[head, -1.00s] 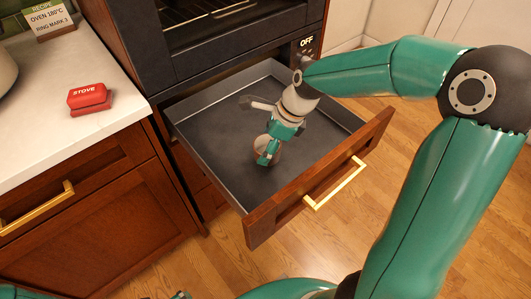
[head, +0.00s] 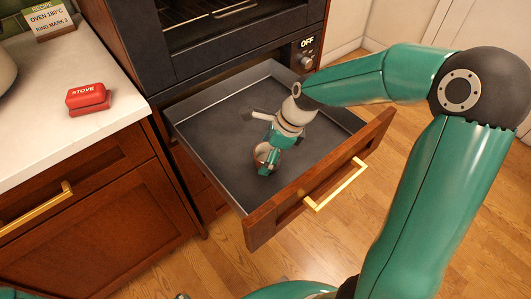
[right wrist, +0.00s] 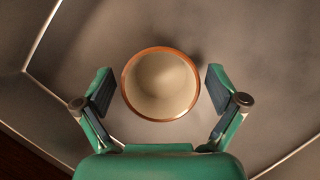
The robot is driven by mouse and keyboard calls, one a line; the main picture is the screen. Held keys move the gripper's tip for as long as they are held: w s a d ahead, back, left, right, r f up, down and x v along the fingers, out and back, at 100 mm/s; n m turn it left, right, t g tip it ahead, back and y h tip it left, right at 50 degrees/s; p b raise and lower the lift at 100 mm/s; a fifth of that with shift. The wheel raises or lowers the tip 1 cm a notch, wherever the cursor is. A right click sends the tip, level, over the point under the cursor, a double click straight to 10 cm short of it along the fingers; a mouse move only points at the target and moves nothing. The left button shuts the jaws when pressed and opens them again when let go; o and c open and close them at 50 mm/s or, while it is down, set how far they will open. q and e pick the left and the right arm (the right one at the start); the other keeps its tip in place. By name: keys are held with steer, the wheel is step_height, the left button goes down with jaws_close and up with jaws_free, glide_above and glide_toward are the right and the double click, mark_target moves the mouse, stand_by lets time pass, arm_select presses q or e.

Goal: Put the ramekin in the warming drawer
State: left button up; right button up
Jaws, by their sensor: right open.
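The ramekin (head: 260,153) is a small cup, cream inside with a brown-orange rim. It is inside the open warming drawer (head: 216,143), near the middle of its dark floor, and partly hidden by my right gripper (head: 267,163) in the head view. In the right wrist view the ramekin (right wrist: 160,84) is seen from above, between the two fingers of my right gripper (right wrist: 160,90). The fingers are open, with a gap on each side of the rim. My left gripper is not in view.
The drawer's wooden front has a brass handle (head: 335,185). The oven (head: 235,40) is above, with a display reading OFF. A white counter (head: 60,125) at left holds a red block marked STOVE (head: 88,97) and a recipe card (head: 50,20). The drawer floor around the ramekin is clear.

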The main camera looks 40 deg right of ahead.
steer(key=shift+r, duration=0.1)
steer(key=p+v, duration=0.2)
steer(key=v, duration=1)
steer(key=shift+r+p, duration=0.1)
steer(key=shift+p, duration=0.2)
